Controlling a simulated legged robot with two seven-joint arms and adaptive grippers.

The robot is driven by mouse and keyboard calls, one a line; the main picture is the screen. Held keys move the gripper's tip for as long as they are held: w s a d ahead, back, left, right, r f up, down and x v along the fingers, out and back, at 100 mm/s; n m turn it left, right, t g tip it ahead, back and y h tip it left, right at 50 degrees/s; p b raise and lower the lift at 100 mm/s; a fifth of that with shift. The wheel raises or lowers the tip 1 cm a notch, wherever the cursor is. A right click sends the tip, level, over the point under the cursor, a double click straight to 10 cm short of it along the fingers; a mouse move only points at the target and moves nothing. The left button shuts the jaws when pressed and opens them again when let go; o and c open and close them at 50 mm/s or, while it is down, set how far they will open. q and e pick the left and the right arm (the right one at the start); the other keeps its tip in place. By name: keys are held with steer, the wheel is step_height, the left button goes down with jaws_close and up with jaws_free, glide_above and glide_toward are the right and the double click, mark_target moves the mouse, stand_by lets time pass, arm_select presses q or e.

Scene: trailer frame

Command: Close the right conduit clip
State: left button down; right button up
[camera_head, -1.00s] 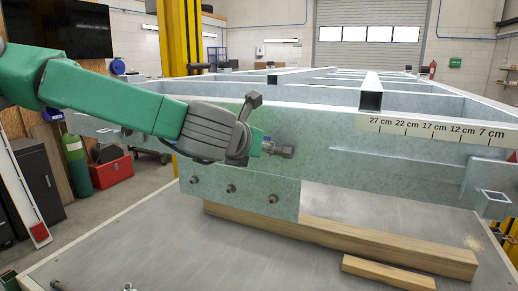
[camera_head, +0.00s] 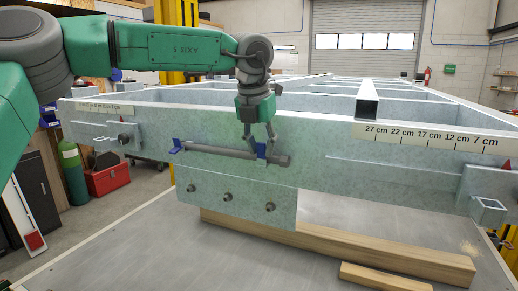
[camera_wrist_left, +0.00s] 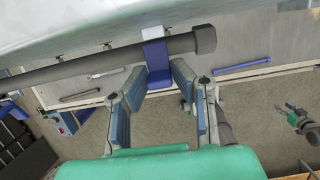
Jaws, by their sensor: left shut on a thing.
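A dark grey conduit (camera_head: 222,152) lies along the front face of the galvanised trailer frame. The blue right clip (camera_head: 262,151) is on it near its right end; the blue left clip (camera_head: 177,146) is at its left end. My left gripper (camera_head: 261,146) points down from above, shut on the right clip. In the left wrist view the clip (camera_wrist_left: 155,55) sits between my two fingers (camera_wrist_left: 159,82), with the conduit (camera_wrist_left: 110,61) passing behind. The fingers partly hide the clip, so I cannot tell if it is latched. My right gripper is not in view.
The frame (camera_head: 335,145) rests on wooden beams (camera_head: 345,249) on a grey table. A bolted plate (camera_head: 235,188) is below the conduit. A ruler strip (camera_head: 435,137) runs along the top right.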

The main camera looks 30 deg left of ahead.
mark_target(261, 143)
arm_select(q)
steer(key=shift+w+f+g, duration=0.2)
steer(key=shift+w+g, duration=0.05)
steer(key=shift+g, duration=0.45)
steer(key=shift+f, duration=0.1)
steer(key=c, duration=1.4)
jaws_free()
steer(key=shift+c, duration=0.2)
steer(key=shift+o, duration=0.2)
steer(key=shift+w, duration=0.3)
steer(key=shift+s+r, duration=0.2)
steer(key=shift+r, duration=0.25)
step_height(261, 143, up, 11)
steer(key=shift+s, duration=0.35)
steer(key=shift+f, duration=0.1)
